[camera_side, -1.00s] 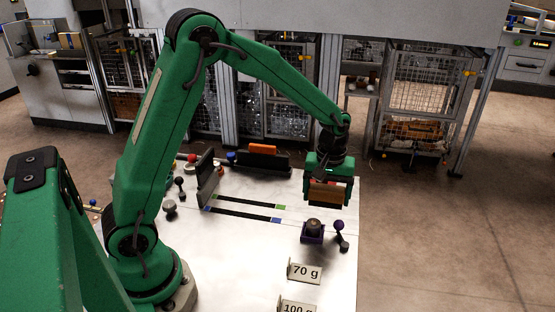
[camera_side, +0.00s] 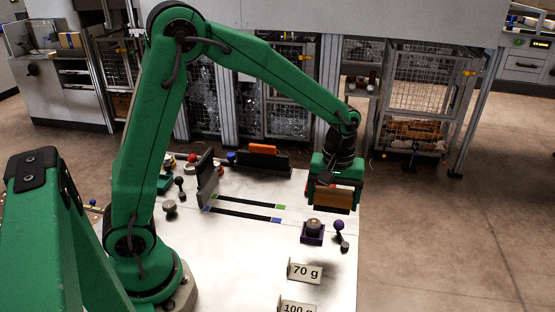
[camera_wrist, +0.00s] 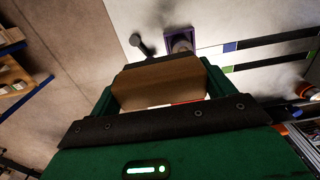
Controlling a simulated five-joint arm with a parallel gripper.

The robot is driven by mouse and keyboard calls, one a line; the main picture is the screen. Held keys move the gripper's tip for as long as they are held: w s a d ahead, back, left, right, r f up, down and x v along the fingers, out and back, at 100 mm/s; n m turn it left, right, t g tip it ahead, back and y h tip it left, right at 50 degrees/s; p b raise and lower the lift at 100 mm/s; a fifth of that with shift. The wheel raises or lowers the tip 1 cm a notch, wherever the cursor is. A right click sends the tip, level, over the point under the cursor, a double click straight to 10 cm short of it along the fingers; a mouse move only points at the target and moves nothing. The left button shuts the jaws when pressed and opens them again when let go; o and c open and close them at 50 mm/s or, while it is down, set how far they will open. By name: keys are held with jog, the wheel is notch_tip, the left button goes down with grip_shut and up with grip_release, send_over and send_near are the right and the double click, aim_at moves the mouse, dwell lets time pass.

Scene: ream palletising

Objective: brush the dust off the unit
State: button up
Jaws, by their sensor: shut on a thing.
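My gripper (camera_side: 335,190) is shut on a brown block (camera_side: 334,200) with a dark lower edge. It holds the block in the air over the table's right side. The block (camera_wrist: 160,82) also shows in the wrist view, between the green jaws, with a dark strip along its far edge. I cannot tell for sure whether it is a brush. A dark round thing (camera_side: 313,224) sits in a purple square holder (camera_side: 312,238), below and nearer the camera than my gripper. I cannot tell which thing is the unit, and no dust is clearly visible.
A dark upright plate (camera_side: 207,177) and an orange item (camera_side: 262,149) lie left and behind. The white table's (camera_side: 240,255) middle is mostly clear.

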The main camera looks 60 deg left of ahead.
jog(key=shift+o, duration=0.9)
jog(key=shift+s+a+r, duration=0.25)
jog(key=shift+a+r, duration=0.35)
jog(key=shift+a, duration=0.15)
jog(key=shift+s+a+r, duration=0.25)
jog(key=shift+a+r, duration=0.3)
jog(key=shift+a, duration=0.15)
jog(key=shift+c, duration=0.4)
jog(key=shift+f, duration=0.15)
